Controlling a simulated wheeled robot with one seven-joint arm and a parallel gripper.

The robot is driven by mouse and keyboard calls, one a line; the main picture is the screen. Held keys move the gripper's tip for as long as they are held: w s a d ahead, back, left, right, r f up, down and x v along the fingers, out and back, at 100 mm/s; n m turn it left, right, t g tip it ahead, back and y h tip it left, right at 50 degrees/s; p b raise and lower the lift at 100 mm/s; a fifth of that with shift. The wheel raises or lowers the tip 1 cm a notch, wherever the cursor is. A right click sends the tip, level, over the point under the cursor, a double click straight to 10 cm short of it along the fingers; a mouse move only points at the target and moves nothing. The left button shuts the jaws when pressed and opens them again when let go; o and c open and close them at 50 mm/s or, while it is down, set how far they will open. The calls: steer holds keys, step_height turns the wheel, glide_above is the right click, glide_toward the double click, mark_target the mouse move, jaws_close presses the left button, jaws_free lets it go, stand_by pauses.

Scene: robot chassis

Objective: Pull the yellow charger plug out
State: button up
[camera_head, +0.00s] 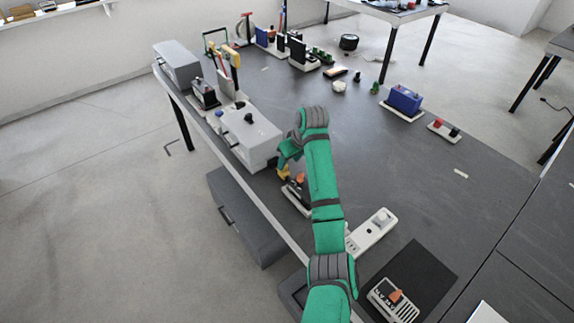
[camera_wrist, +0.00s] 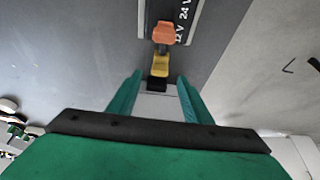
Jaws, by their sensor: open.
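The yellow plug (camera_wrist: 160,66) shows in the wrist view, with a black end on its near side. It sits close to an orange piece (camera_wrist: 163,34) on a device marked "12V 24V" (camera_wrist: 185,14). In the head view the yellow plug (camera_head: 283,173) is just below my gripper (camera_head: 287,158), by the dark device with the orange piece (camera_head: 300,178). My gripper (camera_wrist: 158,78) is open, its green fingers on either side of the plug's near end with gaps at both sides. I cannot tell how deep the plug sits.
A grey-white box (camera_head: 247,138) with a black knob stands just left of my gripper. A white power strip (camera_head: 370,232) lies to the right of my arm. A radio-like device (camera_head: 394,300) rests on a black mat. The table's middle right is mostly clear.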

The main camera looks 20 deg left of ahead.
steer(key=shift+v, duration=2.75)
